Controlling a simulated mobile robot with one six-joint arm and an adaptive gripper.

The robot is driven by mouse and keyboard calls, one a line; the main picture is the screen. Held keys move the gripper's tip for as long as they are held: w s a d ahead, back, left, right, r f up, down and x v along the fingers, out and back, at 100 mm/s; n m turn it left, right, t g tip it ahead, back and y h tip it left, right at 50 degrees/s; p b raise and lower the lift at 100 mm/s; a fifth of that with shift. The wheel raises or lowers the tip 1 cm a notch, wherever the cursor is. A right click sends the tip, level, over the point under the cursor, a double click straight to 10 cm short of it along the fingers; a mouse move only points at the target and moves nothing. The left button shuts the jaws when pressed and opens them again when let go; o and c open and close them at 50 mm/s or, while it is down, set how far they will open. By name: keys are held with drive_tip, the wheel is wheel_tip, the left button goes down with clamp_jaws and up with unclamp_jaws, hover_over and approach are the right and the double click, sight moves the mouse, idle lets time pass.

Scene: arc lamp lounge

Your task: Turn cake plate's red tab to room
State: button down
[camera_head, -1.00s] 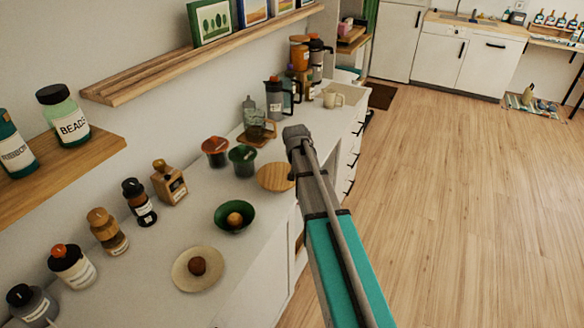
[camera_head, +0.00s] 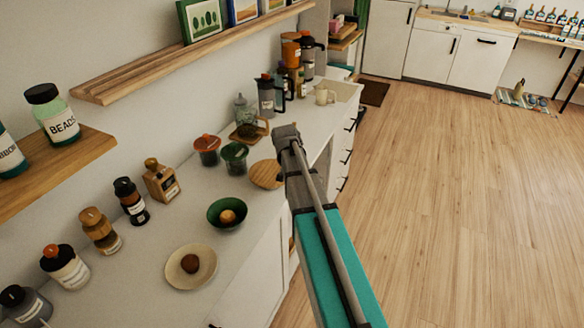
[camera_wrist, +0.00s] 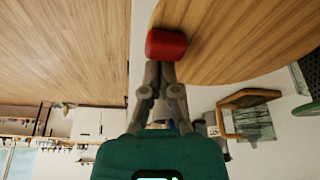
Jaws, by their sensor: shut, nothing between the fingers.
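The cake plate (camera_head: 265,174) is a round, flat wooden disc on the white counter in the head view, partly hidden at its right by my arm. In the wrist view the cake plate (camera_wrist: 240,35) fills the upper right. Its red tab (camera_wrist: 166,44) sticks out at the plate's edge there; the tab is hidden in the head view. My gripper (camera_wrist: 164,68) is shut and empty, its fingertips right at the red tab. I cannot tell whether they touch it.
Left of the plate are a green lidded jar (camera_head: 234,157), a red-lidded jar (camera_head: 207,149) and a green bowl (camera_head: 227,213). A beige plate (camera_head: 191,267) lies nearer. A glass jug (camera_head: 246,122) stands behind. A wooden shelf (camera_head: 180,60) overhangs the counter. The floor (camera_head: 450,210) at right is clear.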

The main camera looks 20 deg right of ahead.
drive_tip(key=shift+w+d, duration=0.1)
drive_tip(key=shift+w, duration=0.05)
drive_tip(key=w+d, duration=0.2)
drive_tip(key=shift+w+d, duration=0.2)
drive_tip(key=shift+d, duration=0.1)
drive_tip(key=shift+r+p, duration=0.35)
drive_tip(key=shift+p, duration=0.1)
drive_tip(key=p+v, duration=0.8)
drive_tip(key=v, duration=0.1)
drive_tip(key=shift+a+p, duration=0.25)
drive_tip(key=shift+p, duration=0.05)
drive_tip(key=shift+w+r, duration=0.1)
drive_tip(key=shift+w, duration=0.05)
